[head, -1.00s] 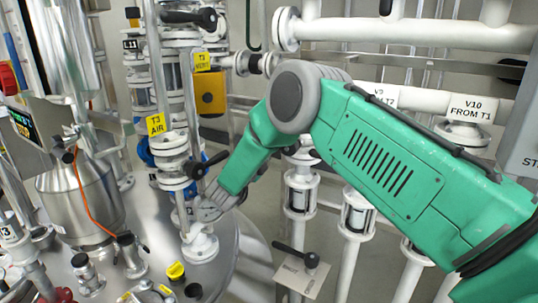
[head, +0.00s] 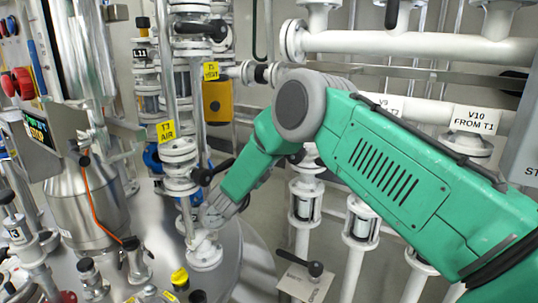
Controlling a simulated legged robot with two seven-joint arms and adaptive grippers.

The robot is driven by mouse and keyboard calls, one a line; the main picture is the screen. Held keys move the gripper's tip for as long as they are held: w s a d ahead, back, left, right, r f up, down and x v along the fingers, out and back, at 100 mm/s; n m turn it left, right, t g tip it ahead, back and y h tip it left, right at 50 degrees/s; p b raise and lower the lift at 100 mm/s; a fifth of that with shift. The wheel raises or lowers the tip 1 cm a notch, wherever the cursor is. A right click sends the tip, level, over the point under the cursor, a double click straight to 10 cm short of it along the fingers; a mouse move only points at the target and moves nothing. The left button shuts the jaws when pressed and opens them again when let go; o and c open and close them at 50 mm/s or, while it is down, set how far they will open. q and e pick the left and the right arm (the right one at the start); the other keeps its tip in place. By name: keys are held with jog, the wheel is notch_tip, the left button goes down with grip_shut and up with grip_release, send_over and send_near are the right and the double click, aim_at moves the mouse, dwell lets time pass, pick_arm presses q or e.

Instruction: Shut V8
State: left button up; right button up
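No label reading V8 is legible; my green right arm covers part of the valve row left of the V10 valve label (head: 474,119) and a partly hidden label (head: 390,105). My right gripper (head: 213,214) is at the arm's lower left end, close to the white vertical pipe below the T3 AIR valve (head: 180,152). It is small and pale, and I cannot tell whether it is open, shut or touching the pipe. A black valve handle (head: 213,171) sticks out just above it. My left gripper is not in view.
White horizontal pipes (head: 420,42) run across the back. A steel vessel (head: 85,205) and a control box (head: 50,140) stand at left. A low black-handled valve (head: 314,268) is at bottom centre. Vertical pipes with sight glasses (head: 303,207) stand behind my arm.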

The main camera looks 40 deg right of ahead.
jog(key=shift+s+f, duration=0.2)
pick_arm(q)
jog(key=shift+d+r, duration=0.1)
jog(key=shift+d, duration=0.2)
pick_arm(e)
jog(key=v, duration=1.1)
jog(key=shift+a, duration=0.4)
jog(key=shift+d+f, duration=0.1)
